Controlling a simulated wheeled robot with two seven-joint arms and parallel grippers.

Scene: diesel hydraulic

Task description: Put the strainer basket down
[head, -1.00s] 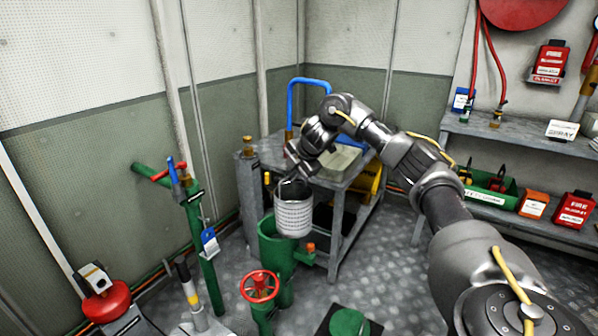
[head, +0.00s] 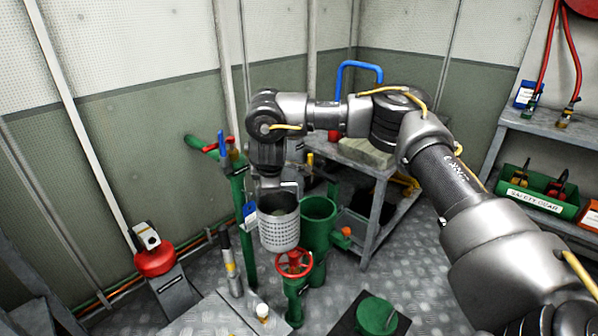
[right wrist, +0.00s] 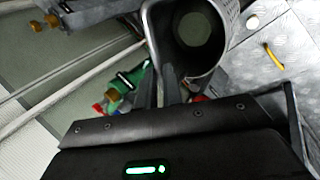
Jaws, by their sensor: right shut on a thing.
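The strainer basket (head: 279,232) is a perforated, silvery cylinder with an open top. My right gripper (head: 279,187) is above it in the head view, shut on its upper part. In the right wrist view, the fingers (right wrist: 168,92) meet the near side of the basket (right wrist: 152,35), whose open mouth faces the camera. The basket hangs roughly upright in the air, left of the open green strainer housing (head: 320,240) and above the red valve wheel (head: 294,262). The exact grip point is partly hidden in the head view. My left gripper is not in view.
A round green lid (head: 376,316) lies on a dark mat at the lower right. A grey metal bench (head: 350,148) with a tray stands behind. A green pipe (head: 241,225) with a blue tag rises left of the basket. A grey surface (head: 215,318) lies at the front.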

